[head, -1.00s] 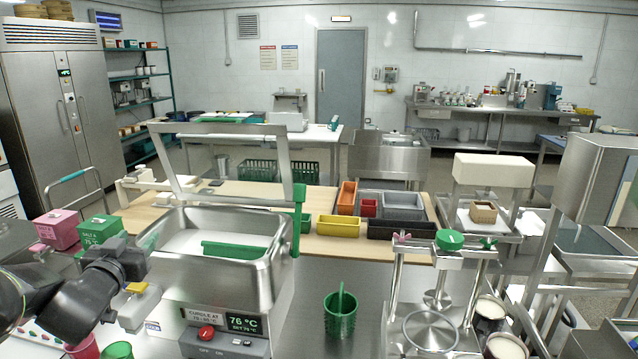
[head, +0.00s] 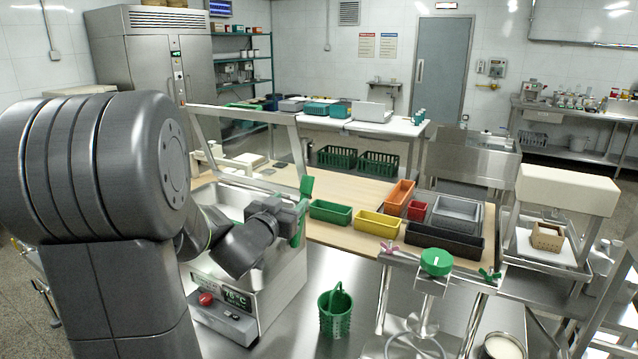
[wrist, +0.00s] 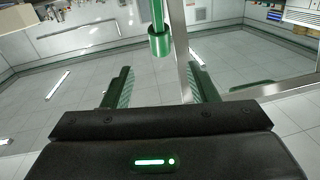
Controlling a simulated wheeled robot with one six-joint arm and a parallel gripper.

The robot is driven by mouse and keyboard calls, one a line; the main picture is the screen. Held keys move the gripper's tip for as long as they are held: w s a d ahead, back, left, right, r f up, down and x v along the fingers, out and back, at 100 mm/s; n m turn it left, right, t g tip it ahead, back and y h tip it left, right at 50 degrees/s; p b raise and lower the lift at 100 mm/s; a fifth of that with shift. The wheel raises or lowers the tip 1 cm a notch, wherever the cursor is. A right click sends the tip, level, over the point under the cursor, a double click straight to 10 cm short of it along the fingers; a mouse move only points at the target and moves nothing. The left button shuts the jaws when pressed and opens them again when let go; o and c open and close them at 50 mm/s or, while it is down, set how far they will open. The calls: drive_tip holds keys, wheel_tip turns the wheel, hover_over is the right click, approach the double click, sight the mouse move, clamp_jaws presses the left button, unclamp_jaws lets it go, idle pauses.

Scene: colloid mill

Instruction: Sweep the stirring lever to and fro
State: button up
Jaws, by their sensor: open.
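The steel vat (head: 284,293) stands on the bench with its lid frame raised. A green stirring lever (head: 306,186) shows at the vat's right side; its lower part is hidden behind my gripper. My gripper (head: 290,218) is at the vat's right rim, close to the lever. In the wrist view my gripper (wrist: 162,80) is open, its two green fingers spread. A green cylinder (wrist: 159,42), apparently part of the lever, shows beyond and between the fingertips. I cannot tell whether anything touches it.
Green, yellow and other bins (head: 379,223) stand on the wooden board right of the vat. A green basket (head: 335,312) stands in front on the bench. A steel stand with a green knob (head: 436,262) is at the right. My arm covers the left.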

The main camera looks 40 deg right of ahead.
sight(304, 186)
drive_tip(key=p+x, duration=0.2)
drive_tip(key=x, duration=1)
drive_tip(key=shift+w+d+p, duration=0.15)
drive_tip(key=shift+w+p, duration=0.05)
drive_tip(key=shift+p, duration=0.1)
drive_tip(key=shift+f, duration=0.1)
clamp_jaws()
